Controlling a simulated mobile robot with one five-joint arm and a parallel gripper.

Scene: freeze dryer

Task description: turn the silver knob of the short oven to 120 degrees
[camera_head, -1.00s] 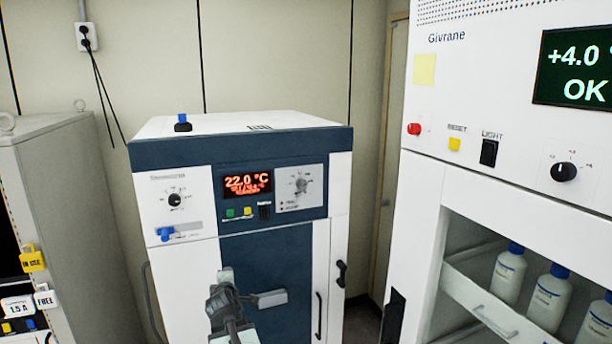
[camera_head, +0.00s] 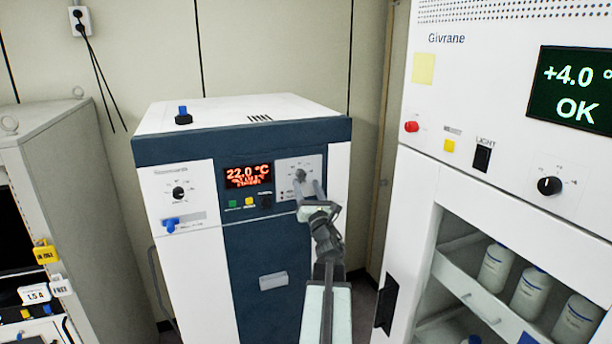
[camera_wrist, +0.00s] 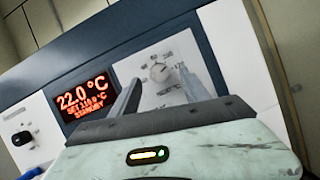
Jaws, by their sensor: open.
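The short oven (camera_head: 165,255) is white with dark blue panels and stands in the middle of the head view. Its red display (camera_head: 248,176) reads 22.0 °C; in the wrist view the display (camera_wrist: 84,103) also shows a smaller set line, apparently 110 °C, and STANDBY. The silver knob (camera_head: 301,174) sits on a light plate right of the display. The knob also shows in the wrist view (camera_wrist: 160,72), between my fingers. My gripper (camera_head: 310,190) is open and empty, just in front of and slightly below the knob. I cannot tell whether a finger touches it.
A black knob (camera_head: 178,193) and a blue valve handle (camera_head: 170,224) are on the oven's left. Green and yellow buttons (camera_head: 249,201) lie below the display. A tall white Givrane unit (camera_head: 415,190) stands close on the right, a grey cabinet (camera_head: 90,180) on the left.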

